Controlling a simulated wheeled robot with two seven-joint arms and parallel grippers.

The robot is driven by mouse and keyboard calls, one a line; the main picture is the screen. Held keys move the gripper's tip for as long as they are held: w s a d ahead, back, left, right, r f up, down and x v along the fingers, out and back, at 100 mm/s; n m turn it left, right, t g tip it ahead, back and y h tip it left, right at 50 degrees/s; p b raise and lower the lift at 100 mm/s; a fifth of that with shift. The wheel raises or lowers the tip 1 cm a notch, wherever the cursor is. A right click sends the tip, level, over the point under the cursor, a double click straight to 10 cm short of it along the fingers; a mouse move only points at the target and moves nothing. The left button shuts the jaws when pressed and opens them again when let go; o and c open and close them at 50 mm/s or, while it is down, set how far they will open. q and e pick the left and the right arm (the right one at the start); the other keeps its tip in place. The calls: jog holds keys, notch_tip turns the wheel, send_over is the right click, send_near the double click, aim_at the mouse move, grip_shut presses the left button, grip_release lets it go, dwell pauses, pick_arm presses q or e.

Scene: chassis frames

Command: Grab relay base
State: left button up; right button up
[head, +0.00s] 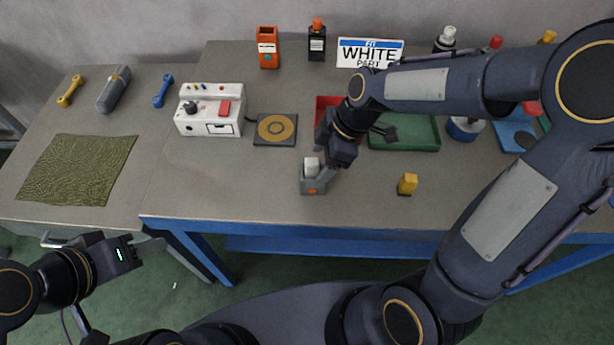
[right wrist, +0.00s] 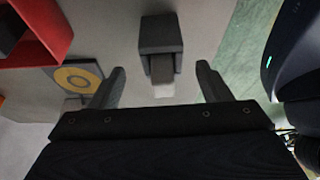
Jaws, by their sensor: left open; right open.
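A small dark grey block with an orange spot on its front and a whitish block on top, which I take as the relay base (head: 314,187), stands near the table's front edge in the head view. In the right wrist view the relay base (right wrist: 161,34) shows ahead of the two fingers, apart from them, with its paler part towards me. My right gripper (right wrist: 162,84) is open and empty; in the head view the right gripper (head: 326,165) hangs just behind and above the relay base. My left gripper (head: 127,252) is open and empty, off the table's front at the lower left.
A yellow and black piece (head: 407,185) stands to the right. A red bin (head: 322,104) and a green tray (head: 410,141) lie behind, partly hidden by my right arm. A dark pad with a tan disc (head: 275,130) and a white control box (head: 210,109) are to the left.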

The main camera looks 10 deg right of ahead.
aim_at(312, 173)
jog(key=x, duration=0.5)
jog(key=shift+f+p, duration=0.1)
jog(key=shift+p, duration=0.2)
jog(key=shift+s, duration=0.1)
jog(key=shift+c, duration=0.4)
jog(key=c, duration=1)
jog(key=shift+c, duration=0.3)
